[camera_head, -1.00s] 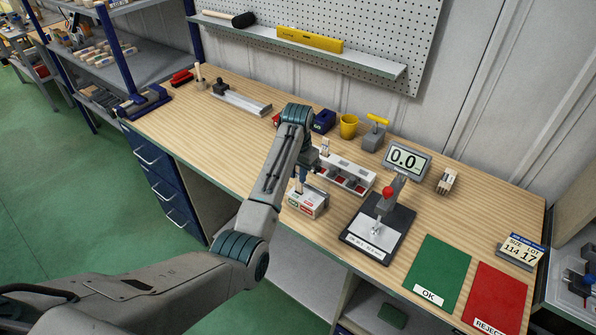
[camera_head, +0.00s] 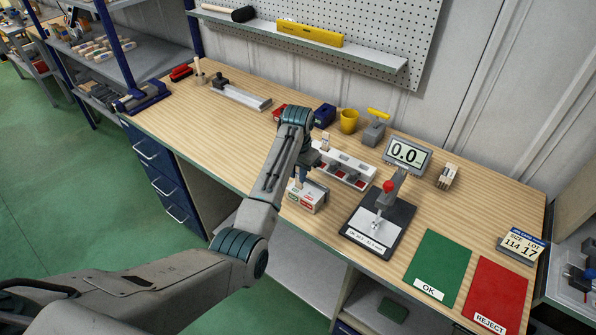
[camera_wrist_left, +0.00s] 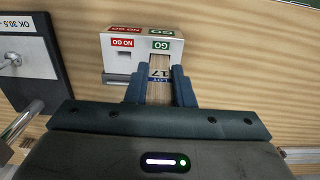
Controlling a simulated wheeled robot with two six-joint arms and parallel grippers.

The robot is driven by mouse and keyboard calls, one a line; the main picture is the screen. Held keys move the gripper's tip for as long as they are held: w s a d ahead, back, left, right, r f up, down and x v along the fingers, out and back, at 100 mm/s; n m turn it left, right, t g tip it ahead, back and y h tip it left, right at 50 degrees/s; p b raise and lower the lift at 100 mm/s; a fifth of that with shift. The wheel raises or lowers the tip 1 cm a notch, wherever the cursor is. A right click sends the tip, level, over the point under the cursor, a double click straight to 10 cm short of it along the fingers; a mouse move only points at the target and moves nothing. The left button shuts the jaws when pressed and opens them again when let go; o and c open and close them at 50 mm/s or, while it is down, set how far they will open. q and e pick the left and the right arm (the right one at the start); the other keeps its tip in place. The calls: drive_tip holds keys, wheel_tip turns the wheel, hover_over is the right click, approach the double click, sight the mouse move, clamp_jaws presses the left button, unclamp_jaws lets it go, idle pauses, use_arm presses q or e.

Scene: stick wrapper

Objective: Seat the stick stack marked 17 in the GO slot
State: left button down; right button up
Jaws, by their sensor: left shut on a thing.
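The stick stack (camera_wrist_left: 160,91), pale wood with a band marked 17 and LOT, is held between the two blue fingers of my left gripper (camera_wrist_left: 160,90). The white gauge block (camera_head: 319,193) stands on the bench with a green GO label and a red NO GO label; it also shows in the left wrist view (camera_wrist_left: 200,48). The stack's far end is at the GO slot, below the GO label (camera_wrist_left: 160,45). How deep it sits is hard to tell. In the head view my left gripper (camera_head: 303,175) is just above the block. My right gripper is out of view.
A white tray (camera_head: 345,169) with several compartments is behind the block. To the right are a dial stand on a dark base (camera_head: 379,226), a display reading 0.0 (camera_head: 405,155), a green OK mat (camera_head: 440,267) and a red REJECT mat (camera_head: 495,297).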

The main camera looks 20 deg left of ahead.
use_arm(q)
drive_tip(key=shift+f, duration=0.85)
drive_tip(key=c, duration=1.2)
unclamp_jaws()
drive_tip(key=shift+o, duration=0.2)
drive_tip(key=shift+r, duration=0.1)
drive_tip(key=shift+r+b, duration=0.3)
drive_tip(key=shift+b, duration=0.2)
wheel_tip(320, 180, up, 5)
drive_tip(key=shift+r+b, duration=0.1)
drive_tip(key=shift+b, duration=0.75)
wheel_tip(320, 180, up, 3)
drive_tip(key=shift+r+p, duration=0.2)
drive_tip(key=shift+p, duration=0.85)
drive_tip(key=shift+r+p, duration=0.7)
drive_tip(key=shift+r, duration=0.05)
